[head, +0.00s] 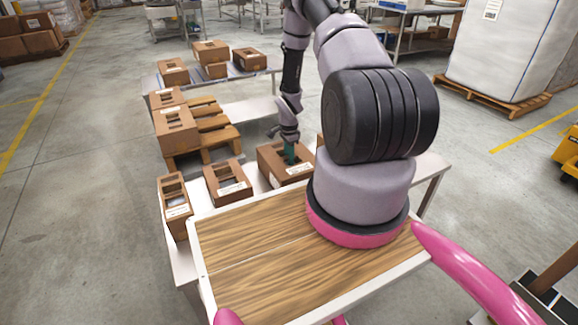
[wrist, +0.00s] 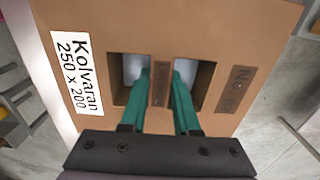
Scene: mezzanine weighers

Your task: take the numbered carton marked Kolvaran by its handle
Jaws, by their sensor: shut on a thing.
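The carton marked Kolvaran (wrist: 110,20) fills most of the wrist view. It is brown cardboard with a white label reading "Kolvaran 250 x 200" and a darker patch that seems to start "No."; its number is not clear. Its handle (wrist: 161,75) is a strip between two openings in the top. My gripper (wrist: 160,85) has one green finger in each opening and is shut on the handle. In the head view the carton (head: 272,165) is on the table beyond the wooden board, and my gripper (head: 289,152) reaches down into its top.
Two other cartons, a narrow one (head: 174,208) and a wider one (head: 226,182), stand to the left on the same table. A wooden board (head: 250,240) lies in front. Cartons on a pallet (head: 205,125) and a far table (head: 250,82) stand behind.

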